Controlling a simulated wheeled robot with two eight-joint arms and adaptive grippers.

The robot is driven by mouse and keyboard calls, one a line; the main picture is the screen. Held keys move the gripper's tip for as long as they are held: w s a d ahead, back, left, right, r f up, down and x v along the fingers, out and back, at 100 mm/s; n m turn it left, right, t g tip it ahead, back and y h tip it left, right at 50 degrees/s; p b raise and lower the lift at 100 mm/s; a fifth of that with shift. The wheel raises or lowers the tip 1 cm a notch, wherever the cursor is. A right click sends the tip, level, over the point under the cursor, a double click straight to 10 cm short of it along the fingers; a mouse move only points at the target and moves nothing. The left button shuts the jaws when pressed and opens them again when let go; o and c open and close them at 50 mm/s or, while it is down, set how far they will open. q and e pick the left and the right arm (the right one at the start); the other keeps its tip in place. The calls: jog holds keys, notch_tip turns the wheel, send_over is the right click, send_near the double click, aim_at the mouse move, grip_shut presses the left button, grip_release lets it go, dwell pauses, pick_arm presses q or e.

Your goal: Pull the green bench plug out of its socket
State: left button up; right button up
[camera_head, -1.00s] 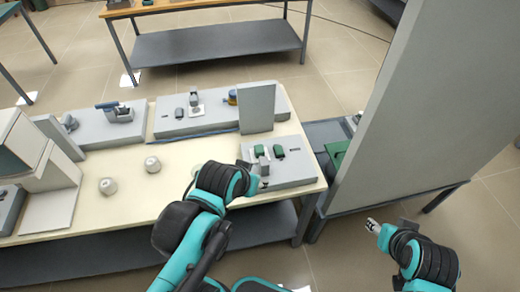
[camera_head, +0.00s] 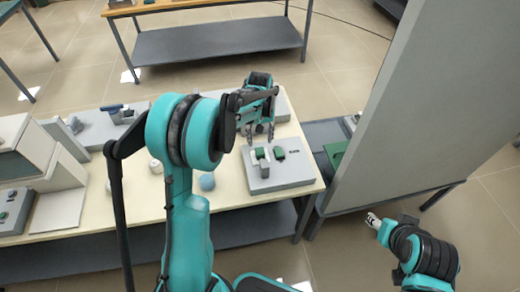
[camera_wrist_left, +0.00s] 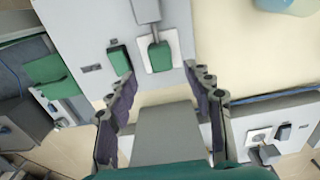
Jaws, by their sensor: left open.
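The green plug (camera_head: 262,154) sits in a white socket plate on a grey bench box (camera_head: 290,176). In the left wrist view the plug (camera_wrist_left: 160,57) has a grey piece rising from it towards the picture's top. A second green block (camera_wrist_left: 119,60) stands beside it on the box; it also shows in the head view (camera_head: 279,153). My left gripper (camera_head: 260,134) is open and empty, over the far side of the box, its fingers pointing down. In the left wrist view its fingertips (camera_wrist_left: 163,90) are apart, short of the plug. My right gripper (camera_head: 373,221) hangs right of the table; its jaws are too small to judge.
A blue round object (camera_head: 207,182) is left of the box. A tall grey panel (camera_head: 420,100) rises at the right. My left arm hides much of the table.

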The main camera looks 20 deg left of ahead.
aim_at(260, 151)
pick_arm(q)
jog(key=shift+w+f, duration=0.15)
jog(key=shift+f, duration=0.25)
notch_tip(260, 151, down, 8)
jog(key=shift+r+b, duration=0.2)
jog(key=shift+b, duration=1)
grip_shut()
jog(key=shift+r, duration=0.15)
